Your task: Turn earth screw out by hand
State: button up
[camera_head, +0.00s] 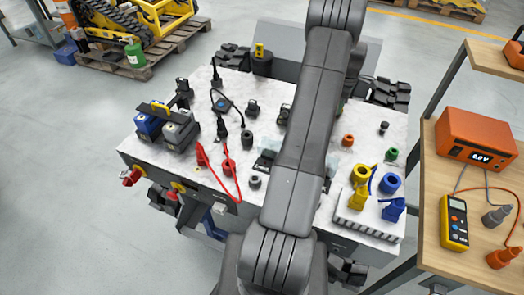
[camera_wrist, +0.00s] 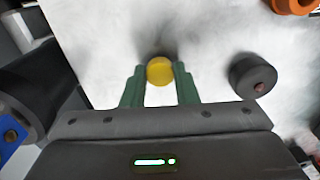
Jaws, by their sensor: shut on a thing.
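In the wrist view, the two green fingers of my gripper (camera_wrist: 160,88) are shut on a round yellow knob (camera_wrist: 160,70). The knob sits between the fingertips, seen from above, with a dark blurred shape just beyond it. No writing shows on it, so I cannot confirm that it is the earth screw. Whether it is still seated in a thread is hidden. In the head view, my own arm covers the middle of the white worktop (camera_head: 200,143) and hides the gripper and the knob.
A black cylinder (camera_wrist: 252,75) stands close right of my gripper, and an orange ring (camera_wrist: 293,5) lies beyond it. Red leads (camera_head: 226,172), yellow (camera_head: 360,174) and blue (camera_head: 389,184) rings stand on the worktop. A side bench holds an orange meter (camera_head: 476,138) and a yellow multimeter (camera_head: 454,222).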

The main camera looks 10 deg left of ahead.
jog(key=o, duration=0.8)
jog(key=m, duration=0.3)
jog(key=shift+m, duration=0.4)
jog(key=m, duration=1.7)
jog(key=shift+m, duration=0.4)
jog(key=m, duration=0.4)
jog(key=shift+b, duration=0.3)
jog(key=m, duration=0.3)
jog(key=shift+m, duration=0.3)
